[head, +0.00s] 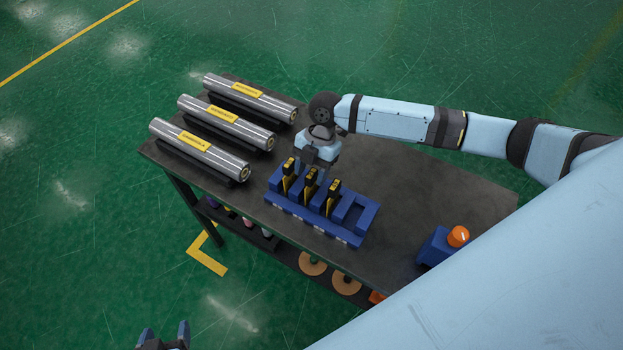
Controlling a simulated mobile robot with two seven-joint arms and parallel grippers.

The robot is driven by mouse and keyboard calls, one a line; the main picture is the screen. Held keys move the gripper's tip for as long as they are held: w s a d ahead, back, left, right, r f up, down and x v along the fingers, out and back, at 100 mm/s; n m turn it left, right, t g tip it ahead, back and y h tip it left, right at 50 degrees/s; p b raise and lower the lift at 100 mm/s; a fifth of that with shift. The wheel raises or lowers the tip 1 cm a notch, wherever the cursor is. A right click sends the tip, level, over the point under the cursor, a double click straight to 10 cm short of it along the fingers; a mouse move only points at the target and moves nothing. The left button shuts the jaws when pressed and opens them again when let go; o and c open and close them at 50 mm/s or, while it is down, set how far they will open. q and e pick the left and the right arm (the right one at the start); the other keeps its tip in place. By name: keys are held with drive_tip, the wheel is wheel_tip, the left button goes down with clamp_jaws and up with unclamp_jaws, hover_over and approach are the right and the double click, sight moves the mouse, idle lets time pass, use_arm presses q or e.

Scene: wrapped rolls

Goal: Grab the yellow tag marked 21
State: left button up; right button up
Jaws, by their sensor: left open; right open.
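A blue rack (318,226) on the dark table holds three upright black-and-yellow tags in a row: a left tag (288,178), a middle tag (309,188) and a right tag (331,201). The slot at the rack's right end is empty. I cannot read any number on the tags, so I cannot tell which is 21. My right gripper (314,166) points down just behind and above the tags, close to the middle one. It is open, but its fingertips are partly hidden. My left gripper (165,337) is open and empty at the bottom edge, away from the table.
Three wrapped rolls with yellow labels, a back roll (249,98), a middle roll (226,122) and a front roll (199,149), lie at the table's left. An orange button on a blue box (440,247) stands at the right. The table top (440,190) between is clear.

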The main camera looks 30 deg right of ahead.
drive_tip(key=shift+x, duration=1.1)
clamp_jaws()
drive_tip(key=shift+r, duration=0.1)
